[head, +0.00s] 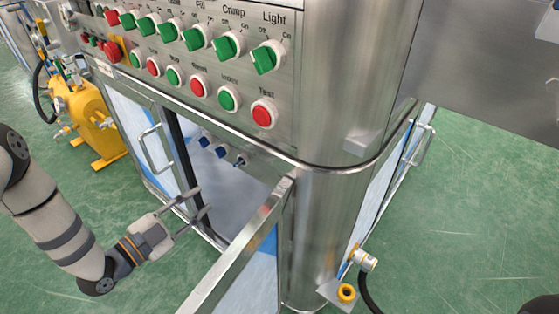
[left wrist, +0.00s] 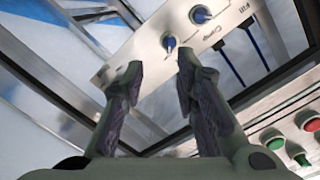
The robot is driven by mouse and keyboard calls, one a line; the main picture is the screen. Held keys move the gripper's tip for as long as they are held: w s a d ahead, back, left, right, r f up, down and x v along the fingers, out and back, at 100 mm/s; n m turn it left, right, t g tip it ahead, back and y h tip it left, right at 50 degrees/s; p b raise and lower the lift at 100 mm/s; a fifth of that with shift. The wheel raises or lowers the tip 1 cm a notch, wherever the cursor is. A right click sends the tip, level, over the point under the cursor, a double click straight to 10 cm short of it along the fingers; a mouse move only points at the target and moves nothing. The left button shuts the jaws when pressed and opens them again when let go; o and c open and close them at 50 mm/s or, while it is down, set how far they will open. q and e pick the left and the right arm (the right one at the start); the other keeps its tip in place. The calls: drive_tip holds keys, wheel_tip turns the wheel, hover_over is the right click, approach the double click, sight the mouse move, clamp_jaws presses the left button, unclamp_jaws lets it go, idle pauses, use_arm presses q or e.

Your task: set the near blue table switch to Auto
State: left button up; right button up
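Two blue switches sit on a small metal panel inside the open cabinet, below the main control panel. The nearer blue switch (head: 222,152) is right of the farther one (head: 205,141). In the left wrist view, one blue knob (left wrist: 169,42) lies just beyond the fingertips and another blue knob (left wrist: 200,14) is higher up. Their exact settings are too small to read. My left gripper (head: 203,200) is open and empty, below the switches at the cabinet opening; its fingers also show in the left wrist view (left wrist: 160,70), apart from the knobs. My right gripper is not in view.
The main panel (head: 281,90) with green switches and red and green buttons overhangs the opening. An open door (head: 235,255) stands at the right of the opening, and a round steel column (head: 325,220) beyond it. A yellow tank (head: 88,120) stands at the left.

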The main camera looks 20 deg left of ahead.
sight(235, 166)
use_arm(q)
drive_tip(key=shift+m+t, duration=0.3)
drive_tip(key=x, duration=0.4)
drive_tip(key=b+x, duration=0.1)
drive_tip(key=x, duration=0.3)
drive_tip(key=r+b+x, duration=0.1)
drive_tip(key=x, duration=0.3)
drive_tip(key=shift+w+a+r, duration=0.1)
drive_tip(key=shift+w+a, duration=0.05)
drive_tip(key=shift+w, duration=0.15)
drive_tip(key=shift+c, duration=0.6)
clamp_jaws()
